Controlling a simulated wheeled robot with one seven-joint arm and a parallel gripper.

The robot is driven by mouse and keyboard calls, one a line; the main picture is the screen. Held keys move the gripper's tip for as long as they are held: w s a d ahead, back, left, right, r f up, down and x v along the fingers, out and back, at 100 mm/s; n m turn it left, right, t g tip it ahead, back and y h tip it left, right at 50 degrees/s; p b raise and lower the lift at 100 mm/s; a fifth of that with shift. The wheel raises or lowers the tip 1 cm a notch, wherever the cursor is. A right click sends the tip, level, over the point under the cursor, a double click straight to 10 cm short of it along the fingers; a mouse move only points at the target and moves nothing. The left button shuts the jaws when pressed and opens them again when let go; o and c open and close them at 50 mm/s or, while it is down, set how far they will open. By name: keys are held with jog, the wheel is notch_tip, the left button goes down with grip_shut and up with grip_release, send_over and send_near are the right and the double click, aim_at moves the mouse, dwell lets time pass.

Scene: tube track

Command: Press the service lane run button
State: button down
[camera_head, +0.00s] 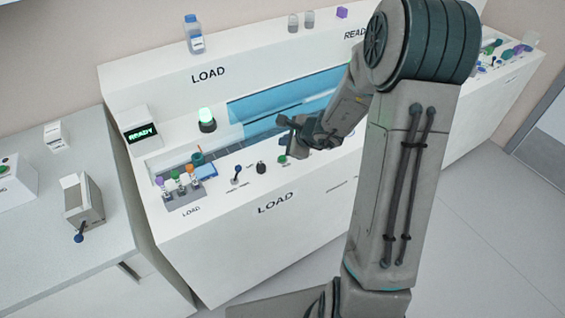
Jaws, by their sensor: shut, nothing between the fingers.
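A green button (282,159) sits on the front ledge of the white LOAD console (215,235). It is partly lit green, and the small label near it is too small to read, so I cannot confirm it is the service lane run button. My gripper (287,124) is shut and empty. In the picture it is just above the green button, over the console; I cannot tell the exact height. It does not visibly touch the button. Another green button (4,170) shows on a white box at the left edge.
A green beacon (207,120) and a READY display (142,134) stand behind. A blue translucent cover (270,105) spans the console's middle.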

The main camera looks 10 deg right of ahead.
aim_at(285, 161)
jog(key=shift+f+b, duration=1.45)
jog(key=shift+f, duration=0.4)
jog(key=shift+f, duration=0.15)
dwell(0.5)
jog(key=shift+f+b, duration=0.3)
jog(key=shift+b, duration=0.4)
